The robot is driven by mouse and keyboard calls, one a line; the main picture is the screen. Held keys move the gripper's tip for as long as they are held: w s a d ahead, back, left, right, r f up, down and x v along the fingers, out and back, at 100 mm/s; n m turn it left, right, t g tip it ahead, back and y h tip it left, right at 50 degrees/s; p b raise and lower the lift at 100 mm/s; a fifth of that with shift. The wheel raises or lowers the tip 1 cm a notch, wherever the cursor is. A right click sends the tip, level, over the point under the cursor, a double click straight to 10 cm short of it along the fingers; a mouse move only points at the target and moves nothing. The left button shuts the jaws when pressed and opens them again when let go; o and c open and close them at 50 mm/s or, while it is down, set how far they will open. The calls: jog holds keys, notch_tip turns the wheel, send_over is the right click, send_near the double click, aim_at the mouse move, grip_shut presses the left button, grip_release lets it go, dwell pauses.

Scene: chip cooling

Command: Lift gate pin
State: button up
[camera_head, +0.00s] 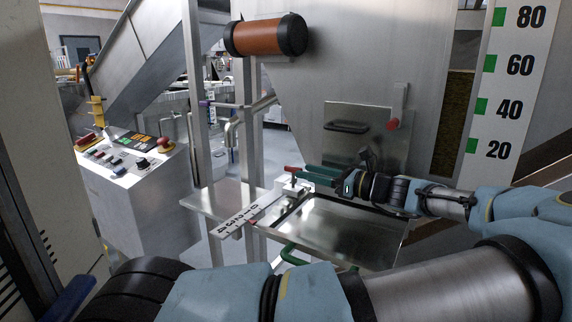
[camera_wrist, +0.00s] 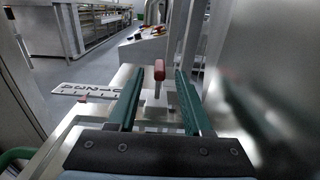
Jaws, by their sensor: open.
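My gripper (camera_head: 303,175) has two long green fingers, level and spread apart. In the wrist view my gripper (camera_wrist: 159,84) has one finger on each side of the pin, with gaps on both sides. The fingers do not appear to touch the pin. How far the fingertips reach past it is hard to tell.
The numbered scale (camera_head: 243,217) lies beside a shallow metal tray (camera_head: 345,235). A steel hopper (camera_head: 345,60) with a red-handled lever (camera_head: 398,106) rises behind my gripper. Metal posts (camera_head: 197,100) stand to the left. A control panel (camera_head: 125,150) is farther left.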

aim_at(285, 166)
jog(key=p+x, duration=0.1)
jog(key=x, duration=0.7)
jog(key=shift+w+a, duration=0.2)
jog(key=shift+c, duration=0.3)
grip_shut()
dwell(0.8)
